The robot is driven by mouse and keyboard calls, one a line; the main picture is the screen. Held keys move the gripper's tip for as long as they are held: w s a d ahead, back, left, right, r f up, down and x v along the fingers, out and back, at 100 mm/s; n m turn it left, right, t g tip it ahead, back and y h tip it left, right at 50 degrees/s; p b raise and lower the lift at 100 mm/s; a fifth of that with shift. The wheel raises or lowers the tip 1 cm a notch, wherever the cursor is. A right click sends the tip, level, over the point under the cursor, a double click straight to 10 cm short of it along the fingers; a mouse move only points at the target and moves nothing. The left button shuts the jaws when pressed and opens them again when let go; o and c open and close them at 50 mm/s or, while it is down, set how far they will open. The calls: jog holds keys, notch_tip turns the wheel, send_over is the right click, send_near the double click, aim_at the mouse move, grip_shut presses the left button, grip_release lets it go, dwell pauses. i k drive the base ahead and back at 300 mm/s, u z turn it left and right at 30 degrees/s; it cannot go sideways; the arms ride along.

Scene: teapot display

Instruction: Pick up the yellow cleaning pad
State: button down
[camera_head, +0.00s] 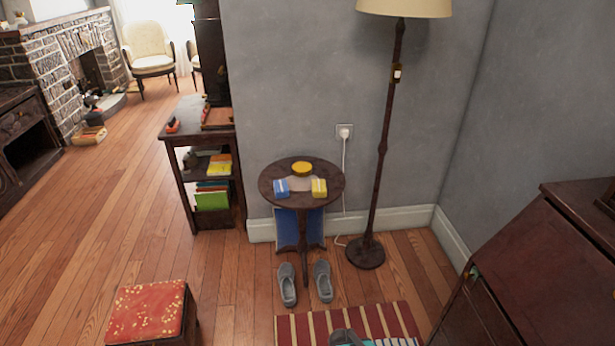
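A small round dark wooden table (270,176) stands against the grey wall. On its top, a yellow block with a pale band (319,187) lies at the front right. A blue block with a pale band (281,187) lies at the front left. A round yellow thing (302,168) sits behind them. The yellow block looks like a pad, but I cannot tell for certain which yellow thing is the cleaning pad. A pale flat piece (300,183) lies between the blocks.
Grey slippers (287,284) lie before the table. A floor lamp (377,180) stands to its right, a shelf unit (172,150) to its left. A red stool (147,312), a striped rug (295,330) and a dark desk (540,265) are nearer.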

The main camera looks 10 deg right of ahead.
aim_at(319, 190)
jog(key=k, duration=0.65)
jog(key=u, duration=0.5)
jog(key=i, duration=0.7)
jog(key=u, duration=0.65)
jog(key=i, duration=1.05)
